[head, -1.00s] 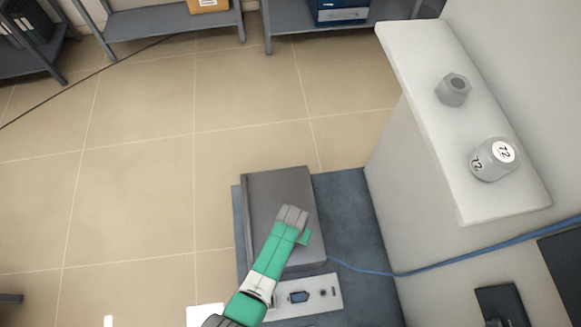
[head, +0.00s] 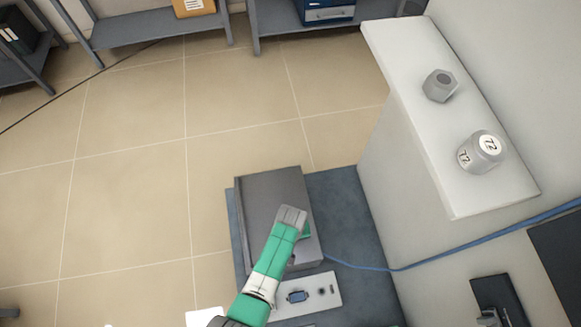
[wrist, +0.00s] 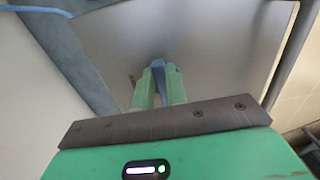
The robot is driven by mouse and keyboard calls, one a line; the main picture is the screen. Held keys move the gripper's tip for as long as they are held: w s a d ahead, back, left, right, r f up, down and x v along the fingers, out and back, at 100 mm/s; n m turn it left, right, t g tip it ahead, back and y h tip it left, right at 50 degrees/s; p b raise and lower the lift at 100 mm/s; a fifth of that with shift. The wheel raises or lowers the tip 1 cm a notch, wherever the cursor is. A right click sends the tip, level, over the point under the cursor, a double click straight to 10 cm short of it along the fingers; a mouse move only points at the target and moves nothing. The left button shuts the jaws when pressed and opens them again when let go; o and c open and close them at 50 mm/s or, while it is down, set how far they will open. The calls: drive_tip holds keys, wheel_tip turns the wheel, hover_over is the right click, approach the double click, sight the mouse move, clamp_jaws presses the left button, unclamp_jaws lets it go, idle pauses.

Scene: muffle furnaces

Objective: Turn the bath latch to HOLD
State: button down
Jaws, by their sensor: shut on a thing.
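The bath is a grey box with a flat lid (head: 262,190), low in the middle of the head view. My green gripper (wrist: 159,74) is over the lid's right part. In the wrist view its two green fingers are shut on a small blue-grey piece, seemingly the bath latch (wrist: 173,78), which stands against the grey surface. The fingers hide most of the latch, so its HOLD setting cannot be read. In the head view my arm hides the latch.
The box rests on a blue-grey mat (head: 350,225), with a pale control panel (head: 318,292) in front. A white ledge (head: 455,135) at right carries a grey hex nut (head: 440,86) and a capped "72" container (head: 482,152). A blue cable (head: 430,262) runs right. The floor at left is clear.

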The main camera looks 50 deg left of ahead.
idle(0.3)
drive_tip(key=c, duration=1.4)
unclamp_jaws()
drive_tip(key=shift+c, duration=0.2)
wheel_tip(320, 180, up, 8)
drive_tip(key=p, duration=0.3)
drive_tip(key=shift+f, duration=0.1)
